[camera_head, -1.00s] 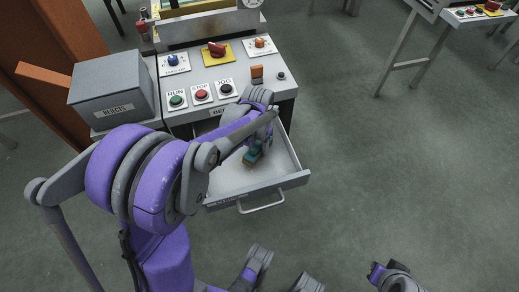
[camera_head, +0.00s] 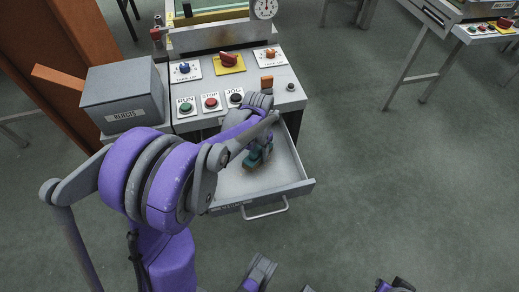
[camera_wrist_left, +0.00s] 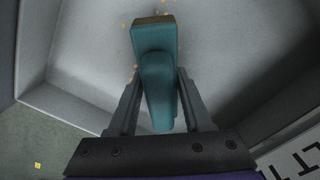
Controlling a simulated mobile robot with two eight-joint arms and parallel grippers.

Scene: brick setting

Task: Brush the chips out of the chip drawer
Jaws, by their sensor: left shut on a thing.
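The open chip drawer (camera_head: 293,172) sticks out of the front of the machine cabinet, a shallow light-grey tray with a bar handle. My left gripper (camera_head: 262,145) reaches down into it and is shut on a teal brush (camera_head: 252,164). In the left wrist view the brush (camera_wrist_left: 157,85) sits between the two fingers, its brownish end over the drawer floor. A few tiny yellow-orange chips (camera_wrist_left: 127,54) lie scattered around that end. Whether the bristles touch the floor is hidden.
A grey rejects box (camera_head: 123,95) stands left of the panel with RUN, STOP and JOG buttons (camera_head: 210,103). A yellow speck (camera_wrist_left: 38,165) lies on the green-grey floor outside the drawer. Floor to the right is clear; another machine table (camera_head: 455,35) stands at back right.

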